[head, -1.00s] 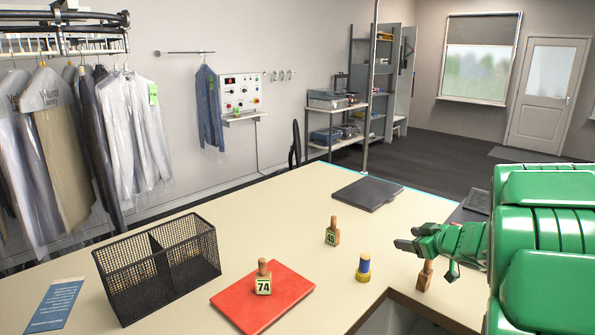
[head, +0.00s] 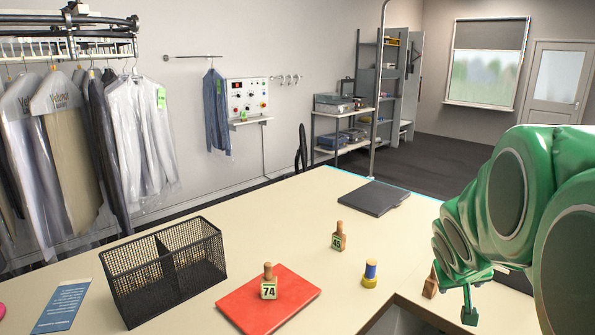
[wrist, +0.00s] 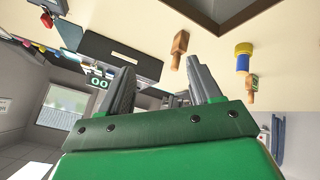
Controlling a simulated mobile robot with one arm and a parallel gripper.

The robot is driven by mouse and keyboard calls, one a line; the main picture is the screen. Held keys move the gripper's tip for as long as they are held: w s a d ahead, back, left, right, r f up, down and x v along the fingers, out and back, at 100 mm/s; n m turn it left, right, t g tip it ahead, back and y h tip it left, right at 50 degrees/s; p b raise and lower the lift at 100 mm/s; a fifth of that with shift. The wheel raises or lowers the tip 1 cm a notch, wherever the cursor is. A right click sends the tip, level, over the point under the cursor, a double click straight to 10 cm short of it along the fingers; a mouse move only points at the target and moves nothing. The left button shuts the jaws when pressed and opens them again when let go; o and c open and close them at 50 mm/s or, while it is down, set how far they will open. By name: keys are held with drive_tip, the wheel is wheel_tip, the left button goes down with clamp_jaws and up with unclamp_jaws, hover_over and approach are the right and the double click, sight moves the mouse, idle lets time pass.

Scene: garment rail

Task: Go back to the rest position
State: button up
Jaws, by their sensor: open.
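Beyond the fingers are the counter's wooden stamp (wrist: 180,48) and a yellow-and-blue spool-like piece (wrist: 243,58). In the head view, that wooden stamp (head: 430,284) is partly covered by my arm. The spool-like piece (head: 370,274) stands upright on the counter (head: 200,312), left of my arm.
A stamp marked 74 (head: 268,284) stands on a red pad (head: 245,310). Another stamp marked 45 (head: 338,238) stands behind it. A black mesh basket (head: 125,284) and dark flat pad (head: 372,198) also occupy the counter. Bagged garments (head: 60,150) hang at left.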

drive_tip(key=s+a+f+g+y, duration=0.1)
drive_tip(key=s+a+g, duration=0.1)
drive_tip(key=s+a, duration=0.4)
drive_tip(key=s+a+f+g+y, duration=0.1)
drive_tip(key=s+a, duration=0.5)
drive_tip(key=s, duration=0.6)
drive_tip(key=s+a+f+g+y, duration=0.2)
drive_tip(key=s+a+g, duration=0.2)
drive_tip(key=s, duration=0.5)
drive_tip(key=shift+a+n+g, duration=0.3)
drive_tip(key=shift+a+n, duration=0.1)
drive_tip(key=shift+a, duration=0.6)
